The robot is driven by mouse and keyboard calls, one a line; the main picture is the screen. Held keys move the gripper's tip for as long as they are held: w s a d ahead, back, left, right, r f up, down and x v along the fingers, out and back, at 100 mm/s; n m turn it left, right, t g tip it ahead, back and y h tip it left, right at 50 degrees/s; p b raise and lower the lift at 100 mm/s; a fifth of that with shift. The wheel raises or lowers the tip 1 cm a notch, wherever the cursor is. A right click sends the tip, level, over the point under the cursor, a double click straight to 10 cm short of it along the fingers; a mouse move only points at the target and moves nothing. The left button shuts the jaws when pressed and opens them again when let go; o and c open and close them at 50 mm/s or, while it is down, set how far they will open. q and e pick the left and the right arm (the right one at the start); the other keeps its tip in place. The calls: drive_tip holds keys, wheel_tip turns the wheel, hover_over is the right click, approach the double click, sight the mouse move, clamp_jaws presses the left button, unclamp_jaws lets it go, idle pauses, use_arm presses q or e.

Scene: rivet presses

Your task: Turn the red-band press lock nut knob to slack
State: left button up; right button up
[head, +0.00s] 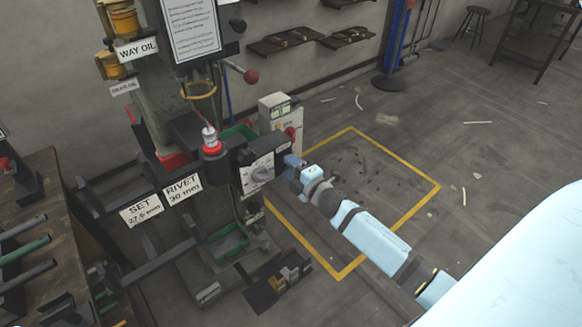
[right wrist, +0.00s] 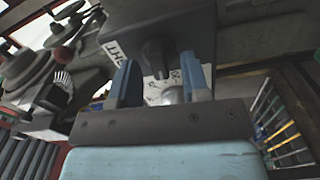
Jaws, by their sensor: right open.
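The press (head: 180,125) stands at the left of the head view, with a red band on its ram (head: 212,149). On its front is a pale dial plate with a silver knob (head: 258,174). My right gripper (head: 287,161) is at the right side of the press head, just beside the dial box. In the right wrist view its two blue fingers (right wrist: 159,68) are apart. A dark knob (right wrist: 158,56) shows between and beyond them, on a pale plate with part of a label reading "HT" (right wrist: 113,47). I cannot tell whether the fingers touch it. My left gripper is out of view.
SET and RIVET signs (head: 183,189) stick out in front of the press. A red-ball lever (head: 250,76) is above the head. A bench with rods (head: 60,245) stands at the left.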

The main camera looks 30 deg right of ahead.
use_arm(q)
drive_tip(key=shift+p, duration=0.3)
use_arm(e)
drive_tip(key=s+d, duration=0.1)
drive_tip(key=s, duration=1.2)
drive_tip(key=shift+s, duration=0.25)
drive_tip(key=s+a+f+m+g+y, duration=0.1)
drive_tip(key=s+a+f+m+g, duration=0.2)
drive_tip(key=s+a+m, duration=0.35)
drive_tip(key=s+a+f+m+g+y, duration=0.1)
drive_tip(key=s+a+f+m+g, duration=0.25)
drive_tip(key=a+m, duration=0.55)
use_arm(q)
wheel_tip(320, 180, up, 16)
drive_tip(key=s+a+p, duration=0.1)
drive_tip(key=p, duration=2.2)
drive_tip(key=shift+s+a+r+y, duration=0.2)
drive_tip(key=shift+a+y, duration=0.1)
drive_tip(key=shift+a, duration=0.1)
use_arm(e)
drive_tip(key=s+a+r+n, duration=0.1)
drive_tip(key=s+a+r, duration=0.1)
drive_tip(key=r, duration=1.5)
drive_tip(key=shift+s, duration=0.5)
